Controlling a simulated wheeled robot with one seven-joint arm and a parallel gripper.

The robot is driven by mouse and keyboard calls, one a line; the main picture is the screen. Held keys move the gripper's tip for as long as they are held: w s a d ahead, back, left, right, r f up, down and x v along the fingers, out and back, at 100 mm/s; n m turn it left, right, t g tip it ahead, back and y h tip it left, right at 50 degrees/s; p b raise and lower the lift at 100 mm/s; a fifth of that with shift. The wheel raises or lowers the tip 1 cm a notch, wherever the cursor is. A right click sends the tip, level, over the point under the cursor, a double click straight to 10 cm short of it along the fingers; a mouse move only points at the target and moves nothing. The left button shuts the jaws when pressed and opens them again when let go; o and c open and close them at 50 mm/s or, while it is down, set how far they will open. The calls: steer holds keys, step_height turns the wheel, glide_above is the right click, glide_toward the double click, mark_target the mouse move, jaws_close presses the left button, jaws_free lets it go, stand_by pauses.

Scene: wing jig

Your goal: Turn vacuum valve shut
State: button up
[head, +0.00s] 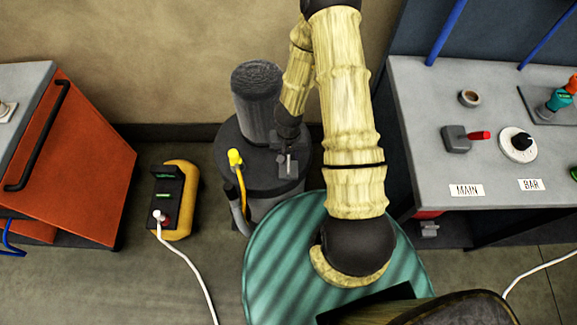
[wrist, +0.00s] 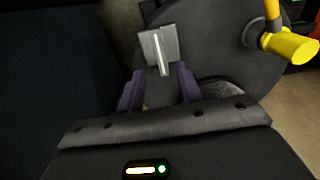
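A round dark vacuum unit (head: 228,148) stands on the floor, with a ribbed grey cylinder (head: 257,100) on top. On its lid is a small grey plate with a pale lever (head: 288,166), which I take to be the valve; it also shows in the wrist view (wrist: 149,45). My gripper (wrist: 161,72) is open, its two purple fingers apart, with the lever's near end between or just beyond the fingertips. Contact cannot be told. In the head view my gripper (head: 285,148) is small and dark, close to the plate.
A yellow fitting (head: 235,158) with a hose rises beside the plate, at the wrist view's upper right (wrist: 290,46). A yellow-black box (head: 181,200) with a white cable stands left. An orange cabinet (head: 85,150) is far left; a grey bench (head: 425,120) is right.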

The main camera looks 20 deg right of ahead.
mark_target(289, 164)
step_height(289, 164, down, 8)
steer(key=shift+r, duration=0.1)
stand_by(0.4)
jaws_close()
